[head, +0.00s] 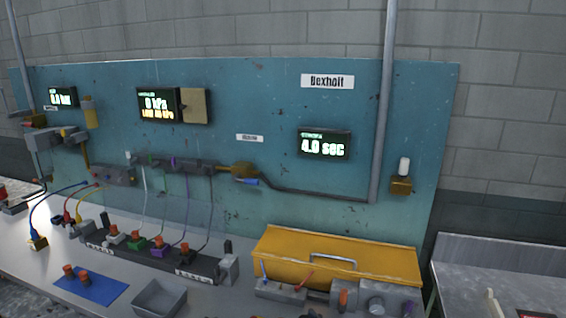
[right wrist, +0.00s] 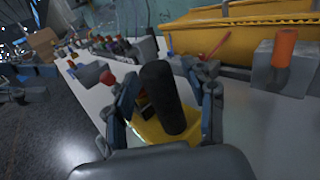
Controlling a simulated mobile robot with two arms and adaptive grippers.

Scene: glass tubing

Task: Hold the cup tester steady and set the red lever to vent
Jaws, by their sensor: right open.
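A grey block with a blue lever and a red lever (head: 303,281) stands in front of the yellow case; I cannot tell for sure that it is the cup tester. The red lever leans up to the right and also shows in the right wrist view (right wrist: 214,46). My right gripper (right wrist: 163,100) is open, its fingers apart on the near side of that block. A black cylinder (right wrist: 161,95) over a yellow part (right wrist: 150,132) shows between the fingers; I cannot tell whether they touch it. Neither gripper shows clearly in the head view.
The yellow case (head: 335,258) stands behind the block. To its right is a grey block with an orange cylinder (right wrist: 283,45). A grey tray (head: 158,298) and a blue mat (head: 88,288) lie to the left. A blue panel (head: 270,85) with displays stands behind.

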